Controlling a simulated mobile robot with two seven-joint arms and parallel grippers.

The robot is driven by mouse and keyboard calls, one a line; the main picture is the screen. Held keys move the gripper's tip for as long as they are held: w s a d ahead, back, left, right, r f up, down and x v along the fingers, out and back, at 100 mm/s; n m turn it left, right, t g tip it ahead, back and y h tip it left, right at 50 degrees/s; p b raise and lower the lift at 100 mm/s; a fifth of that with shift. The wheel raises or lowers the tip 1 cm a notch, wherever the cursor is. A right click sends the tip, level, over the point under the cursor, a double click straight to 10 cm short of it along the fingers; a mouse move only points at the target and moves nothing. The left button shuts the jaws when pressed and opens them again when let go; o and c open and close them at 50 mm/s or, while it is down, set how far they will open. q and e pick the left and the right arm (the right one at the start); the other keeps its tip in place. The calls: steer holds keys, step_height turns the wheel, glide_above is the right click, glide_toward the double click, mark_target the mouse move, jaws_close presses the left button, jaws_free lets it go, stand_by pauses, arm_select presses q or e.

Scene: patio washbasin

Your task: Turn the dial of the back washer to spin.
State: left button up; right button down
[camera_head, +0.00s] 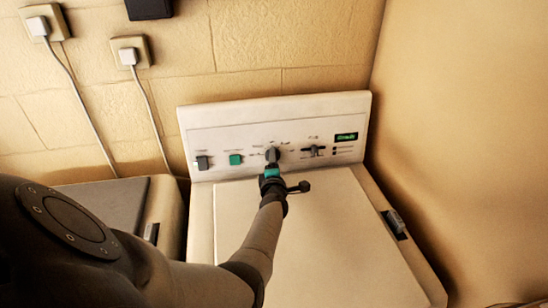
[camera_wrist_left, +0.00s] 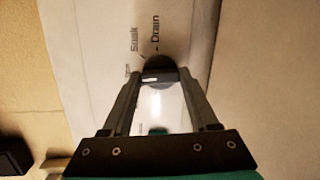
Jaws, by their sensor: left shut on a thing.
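The washer (camera_head: 310,230) is white with an upright control panel (camera_head: 250,125) at its back. Its dark round dial (camera_head: 272,154) sits near the middle of the panel. In the left wrist view the dial (camera_wrist_left: 158,66) shows between the fingertips, with the printed words "Soak" and "Drain" beside it. A small white mark shows on its near side. My left gripper (camera_head: 272,165) reaches over the lid and is shut on the dial; its fingers also show in the left wrist view (camera_wrist_left: 157,80). The gripper partly hides the dial in the head view. My right gripper is not in view.
A second dark knob (camera_head: 313,150), a green button (camera_head: 236,159), a dark button (camera_head: 203,162) and a green-lit display (camera_head: 346,137) are on the same panel. Another machine (camera_head: 160,205) stands close at left. Wall plugs with cords (camera_head: 128,57) hang behind. A wall rises at right.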

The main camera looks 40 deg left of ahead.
arm_select(q)
steer(key=shift+r+m+p, duration=0.1)
steer(key=shift+m+p, duration=0.2)
steer(key=shift+m, duration=0.3)
steer(key=o, duration=1.4)
steer(key=shift+d, duration=0.1)
